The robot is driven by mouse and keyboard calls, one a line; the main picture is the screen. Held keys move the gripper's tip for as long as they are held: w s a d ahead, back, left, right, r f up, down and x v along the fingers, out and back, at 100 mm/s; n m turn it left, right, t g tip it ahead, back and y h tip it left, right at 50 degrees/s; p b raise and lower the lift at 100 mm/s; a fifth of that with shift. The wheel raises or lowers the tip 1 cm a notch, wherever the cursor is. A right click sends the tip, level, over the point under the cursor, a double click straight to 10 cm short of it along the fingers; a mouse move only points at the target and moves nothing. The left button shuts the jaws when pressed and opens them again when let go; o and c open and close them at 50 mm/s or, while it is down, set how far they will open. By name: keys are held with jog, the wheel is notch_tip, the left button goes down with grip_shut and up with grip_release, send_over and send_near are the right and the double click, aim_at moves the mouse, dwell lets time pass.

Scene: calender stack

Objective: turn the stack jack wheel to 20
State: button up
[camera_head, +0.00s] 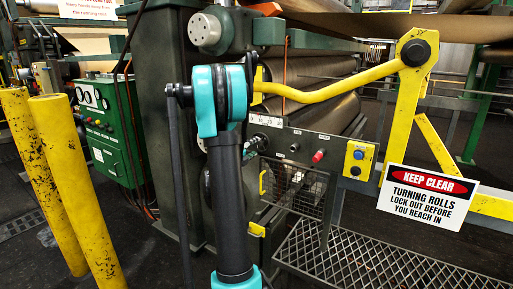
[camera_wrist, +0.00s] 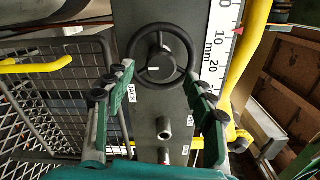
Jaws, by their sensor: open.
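The black stack jack wheel (camera_wrist: 186,43) is in the upper middle of the wrist view, with a pale mark on its hub. A small JACK label (camera_wrist: 127,98) is below it on the grey panel. A white millimetre scale (camera_wrist: 226,35) stands right of the wheel, showing 10 and 20. A small red pointer (camera_wrist: 239,31) sits at the scale's right edge, about level with the 10. My gripper (camera_wrist: 158,78) is open, one finger on each side of the wheel's lower part; contact cannot be told. In the head view my arm hides the wheel.
Two knobs (camera_wrist: 164,128) stick out of the panel below the wheel. A wire mesh guard with a yellow handle (camera_wrist: 37,65) is at left. The head view shows a yellow lever (camera_head: 340,85), a red button (camera_head: 318,156), a KEEP CLEAR sign (camera_head: 428,195) and yellow posts (camera_head: 70,185).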

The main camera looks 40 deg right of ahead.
jog(key=v, duration=0.9)
jog(key=shift+s+a, duration=0.1)
jog(key=shift+a, duration=0.05)
